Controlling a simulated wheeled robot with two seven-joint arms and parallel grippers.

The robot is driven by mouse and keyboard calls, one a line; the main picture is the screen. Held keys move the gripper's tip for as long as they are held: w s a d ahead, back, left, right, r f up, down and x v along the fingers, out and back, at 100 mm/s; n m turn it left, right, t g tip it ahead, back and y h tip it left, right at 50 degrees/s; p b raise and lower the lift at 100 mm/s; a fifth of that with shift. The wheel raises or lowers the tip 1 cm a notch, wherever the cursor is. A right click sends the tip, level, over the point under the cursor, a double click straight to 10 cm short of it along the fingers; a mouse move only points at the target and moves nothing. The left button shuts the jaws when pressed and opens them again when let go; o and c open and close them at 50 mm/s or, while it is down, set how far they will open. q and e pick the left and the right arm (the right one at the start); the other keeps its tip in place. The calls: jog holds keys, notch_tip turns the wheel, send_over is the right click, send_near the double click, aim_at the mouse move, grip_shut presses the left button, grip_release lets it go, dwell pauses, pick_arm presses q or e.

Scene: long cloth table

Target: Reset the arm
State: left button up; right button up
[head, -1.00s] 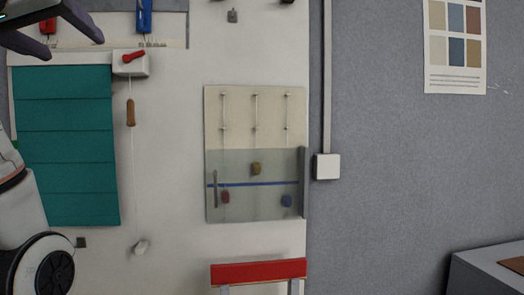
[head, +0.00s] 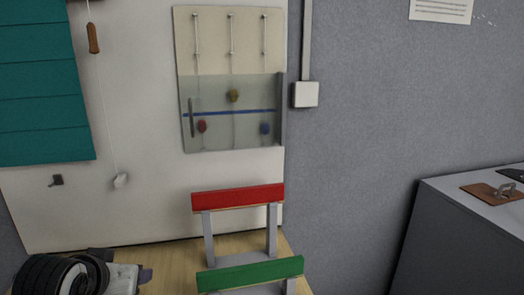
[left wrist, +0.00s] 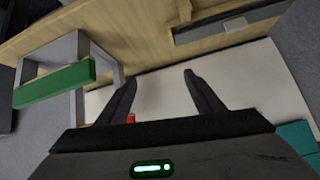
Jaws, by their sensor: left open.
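In the left wrist view, my left gripper (left wrist: 163,82) is open, with its two dark fingers spread apart and nothing between them. Beyond the fingers are the pale wall board and a wooden surface. In the head view, only part of my left arm, dark and rounded, shows at the bottom left; the fingertips cannot be made out clearly there. My right arm and gripper are not in view.
A red-topped stand (head: 238,197) and a green-topped stand (head: 250,274) are on the wooden table (head: 180,262). A panel with coloured knobs (head: 205,60), a pull cord with a wooden handle (head: 93,38) and a teal blind (head: 40,85) hang behind. A grey cabinet (head: 465,235) stands right.

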pick_arm(q)
jog(key=s+d+f+m+g+h, duration=0.1)
jog(key=s+d+f+g, duration=0.2)
jog(key=s+f, duration=0.9)
jog(key=s+d+f+m+g+h, duration=0.1)
jog(key=s+d+f+m+g, duration=0.15)
jog(key=s+f, duration=1)
jog(key=w+d+f+t+h, duration=0.1)
jog(key=d+f+t+h, duration=0.1)
jog(key=d+f+t, duration=0.3)
notch_tip(320, 180, down, 4)
jog(key=shift+r+n, duration=0.2)
jog(key=shift+n, duration=0.25)
